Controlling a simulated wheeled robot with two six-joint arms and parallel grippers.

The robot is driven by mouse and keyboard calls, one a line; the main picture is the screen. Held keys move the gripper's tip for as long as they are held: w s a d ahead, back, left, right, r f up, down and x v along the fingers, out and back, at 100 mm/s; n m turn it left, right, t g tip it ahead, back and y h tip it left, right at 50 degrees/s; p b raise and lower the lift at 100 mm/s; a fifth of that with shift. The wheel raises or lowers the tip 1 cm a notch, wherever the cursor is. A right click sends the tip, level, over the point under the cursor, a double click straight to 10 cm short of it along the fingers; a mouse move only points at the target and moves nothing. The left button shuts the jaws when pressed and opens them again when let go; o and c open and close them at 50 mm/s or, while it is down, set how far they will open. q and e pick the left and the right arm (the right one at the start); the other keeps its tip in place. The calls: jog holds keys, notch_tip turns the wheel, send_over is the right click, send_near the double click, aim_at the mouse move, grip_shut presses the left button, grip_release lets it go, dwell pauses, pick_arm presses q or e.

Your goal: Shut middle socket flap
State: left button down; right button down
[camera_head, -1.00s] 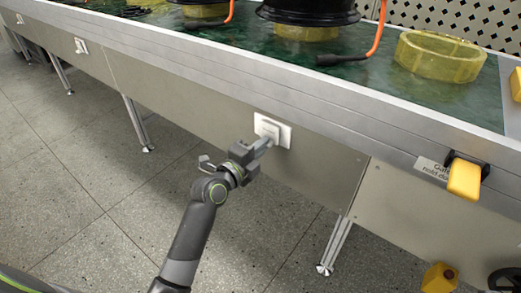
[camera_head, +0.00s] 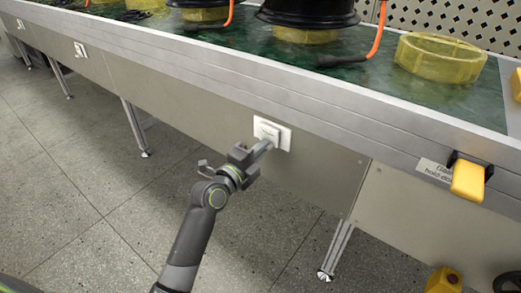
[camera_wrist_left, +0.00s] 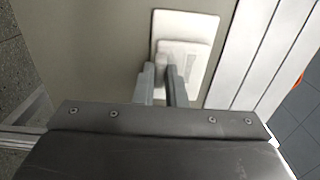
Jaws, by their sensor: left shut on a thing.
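A white wall socket (camera_head: 286,137) with a square flap (camera_head: 266,129) sits on the grey side panel of the bench. Two more sockets, (camera_head: 80,49) and (camera_head: 20,18), are farther left on the panel. My left gripper (camera_head: 267,146) reaches the near socket from below left, its fingers at the flap's lower part. In the left wrist view the fingers (camera_wrist_left: 162,82) are narrowly apart at the flap (camera_wrist_left: 186,58), over the white plate (camera_wrist_left: 201,28), and appear shut on the flap's edge. The flap's exact angle is hard to tell. My right gripper is out of view.
The bench's metal rail (camera_head: 330,112) runs above the socket. A yellow switch (camera_head: 468,180) juts out at the right, with a yellow box (camera_head: 443,281) below. A bench leg (camera_head: 336,250) stands right of my arm. The floor (camera_head: 90,190) at left is clear.

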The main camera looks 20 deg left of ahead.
pick_arm(q)
jog(key=c, duration=1.5)
grip_release()
jog(key=shift+s, duration=0.1)
jog(key=v, duration=1.7)
jog(key=shift+s+a, duration=0.1)
